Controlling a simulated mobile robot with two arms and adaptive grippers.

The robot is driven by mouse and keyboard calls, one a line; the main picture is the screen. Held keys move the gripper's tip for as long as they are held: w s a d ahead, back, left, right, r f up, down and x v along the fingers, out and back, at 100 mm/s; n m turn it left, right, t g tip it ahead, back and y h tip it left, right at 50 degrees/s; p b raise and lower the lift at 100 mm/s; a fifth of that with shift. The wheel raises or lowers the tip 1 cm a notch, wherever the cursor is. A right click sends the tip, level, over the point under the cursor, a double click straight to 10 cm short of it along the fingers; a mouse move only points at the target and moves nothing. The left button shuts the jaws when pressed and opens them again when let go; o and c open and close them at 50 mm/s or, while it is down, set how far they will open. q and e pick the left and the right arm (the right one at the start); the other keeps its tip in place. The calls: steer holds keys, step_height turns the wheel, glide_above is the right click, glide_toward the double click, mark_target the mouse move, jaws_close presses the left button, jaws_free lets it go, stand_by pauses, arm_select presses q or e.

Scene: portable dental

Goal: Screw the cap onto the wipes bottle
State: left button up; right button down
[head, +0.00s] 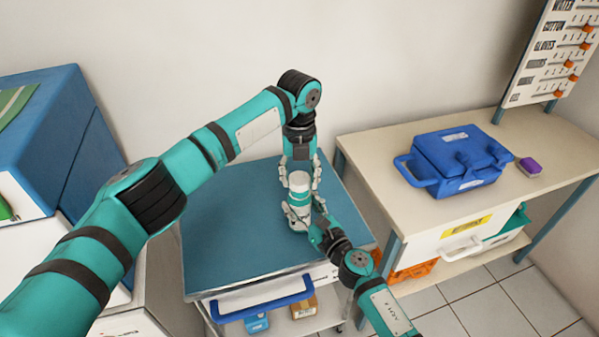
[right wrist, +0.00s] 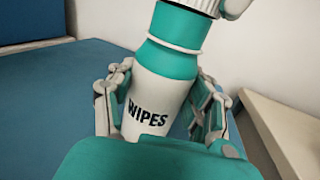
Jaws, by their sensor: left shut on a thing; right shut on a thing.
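The wipes bottle (head: 299,199) stands upright on the blue top of the cart, white and teal. In the right wrist view the bottle (right wrist: 152,95) shows its "WIPES" lettering. My right gripper (head: 300,212) is shut around the bottle's body, a finger on each side. The white cap (head: 298,180) is at the bottle's top; its ribbed lower edge shows in the right wrist view (right wrist: 194,5). My left gripper (head: 299,172) points down from above and is shut on the cap. I cannot tell whether the cap is fully seated.
The blue cart top (head: 225,240) is otherwise clear. A blue cabinet (head: 50,140) stands at the left. A labelled slider board (head: 550,50) is at the upper right.

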arm_select(q)
steer(key=shift+f, duration=0.3)
steer(key=shift+f, duration=0.6)
stand_by(0.4)
steer(key=m, duration=0.6)
steer(key=shift+m, duration=0.4)
steer(key=o, duration=0.8)
